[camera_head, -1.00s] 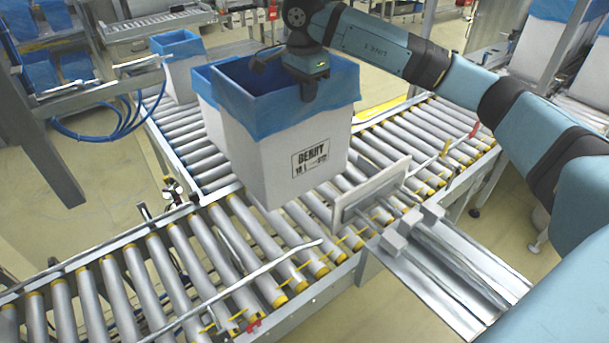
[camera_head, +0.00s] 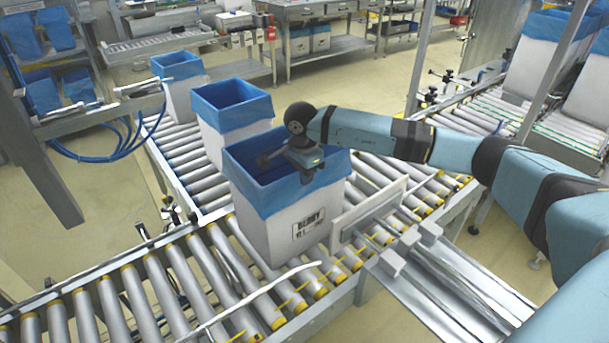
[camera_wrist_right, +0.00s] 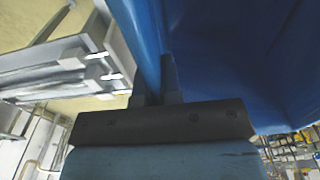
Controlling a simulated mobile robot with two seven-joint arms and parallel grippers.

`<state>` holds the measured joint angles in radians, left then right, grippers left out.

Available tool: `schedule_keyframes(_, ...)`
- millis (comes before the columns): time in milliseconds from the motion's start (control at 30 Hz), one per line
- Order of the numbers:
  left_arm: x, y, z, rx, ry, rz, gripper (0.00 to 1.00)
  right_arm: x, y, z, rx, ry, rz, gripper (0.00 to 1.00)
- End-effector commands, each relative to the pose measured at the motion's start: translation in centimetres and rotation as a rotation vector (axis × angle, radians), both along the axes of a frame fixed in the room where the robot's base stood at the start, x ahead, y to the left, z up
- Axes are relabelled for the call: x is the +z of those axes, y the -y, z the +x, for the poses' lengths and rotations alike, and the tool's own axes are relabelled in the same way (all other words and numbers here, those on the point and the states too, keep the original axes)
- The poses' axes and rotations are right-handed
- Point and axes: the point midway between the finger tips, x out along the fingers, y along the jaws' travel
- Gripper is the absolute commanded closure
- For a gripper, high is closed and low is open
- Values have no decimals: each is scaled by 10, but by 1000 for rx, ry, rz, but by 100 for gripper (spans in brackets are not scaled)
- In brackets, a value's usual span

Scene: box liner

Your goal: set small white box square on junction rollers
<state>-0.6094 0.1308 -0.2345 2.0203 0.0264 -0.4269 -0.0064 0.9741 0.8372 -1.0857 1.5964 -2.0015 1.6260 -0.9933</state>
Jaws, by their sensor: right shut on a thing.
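The small white box (camera_head: 288,228) has a blue liner (camera_head: 252,183) folded over its rim and black print on its front. It stands upright at the roller junction (camera_head: 215,262), its base at or very close to the rollers; I cannot tell if it bears fully on them. My right gripper (camera_head: 305,172) is shut on the box's rim and liner on the right side. In the right wrist view the fingers (camera_wrist_right: 160,82) pinch the blue liner wall (camera_wrist_right: 215,60). My left gripper is not in view.
A second lined white box (camera_head: 232,128) stands just behind, and a third (camera_head: 177,80) further back on the conveyor. An upright plate (camera_head: 368,212) stands close to the box's right side, with metal rails (camera_head: 450,270) beyond. Front-left rollers (camera_head: 90,305) are clear.

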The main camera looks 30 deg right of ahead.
Motion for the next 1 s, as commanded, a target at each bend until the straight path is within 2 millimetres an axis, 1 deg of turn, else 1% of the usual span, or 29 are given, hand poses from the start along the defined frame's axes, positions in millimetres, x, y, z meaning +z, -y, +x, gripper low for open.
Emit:
schedule_keyframes(233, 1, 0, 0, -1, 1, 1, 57, -2, 0, 1, 0, 4, 0, 100)
schedule_keyframes(367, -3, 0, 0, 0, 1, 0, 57, -6, 0, 1, 0, 3, 0, 100)
schedule_keyframes(467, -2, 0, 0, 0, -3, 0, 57, -6, 0, 0, 0, 1, 0, 79)
schedule_keyframes(500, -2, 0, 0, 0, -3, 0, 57, -6, 0, 0, 0, 1, 0, 70)
schedule_keyframes(800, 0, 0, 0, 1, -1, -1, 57, -4, 0, 0, 0, 1, 0, 69)
schedule_keyframes(867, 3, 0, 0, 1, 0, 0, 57, 0, 0, 0, 0, 2, 0, 69)
schedule_keyframes(900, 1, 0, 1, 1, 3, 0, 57, 3, 0, 1, 0, 4, 0, 69)
schedule_keyframes(1000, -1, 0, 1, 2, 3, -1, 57, 19, 0, 1, 0, 5, 0, 69)
